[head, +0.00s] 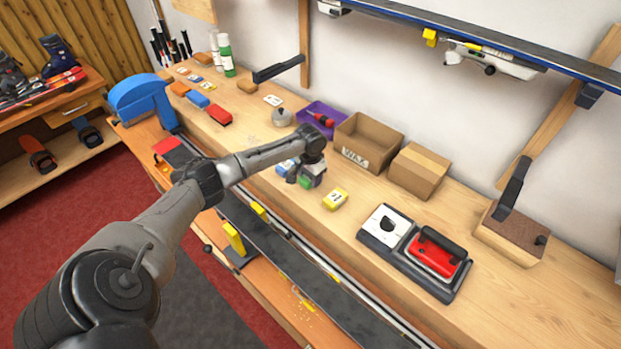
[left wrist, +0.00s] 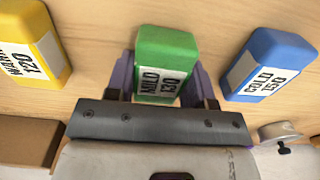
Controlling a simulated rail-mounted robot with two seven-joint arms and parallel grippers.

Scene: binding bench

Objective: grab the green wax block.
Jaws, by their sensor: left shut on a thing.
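The green wax block (left wrist: 166,62) has a white label reading MILD 130 and sits between the two fingers of my left gripper (left wrist: 165,82) in the left wrist view. The fingers are shut on its sides. In the head view a small part of the green block (head: 305,182) shows under my left gripper (head: 304,180), over the wooden bench. Whether the block touches the bench is hard to tell. My right gripper is not in view.
A yellow wax block (head: 335,199) and a blue wax block (head: 286,167) lie on either side of the gripper. An open cardboard box (head: 367,143), a purple tray (head: 337,111) and a red iron (head: 436,256) stand nearby on the bench.

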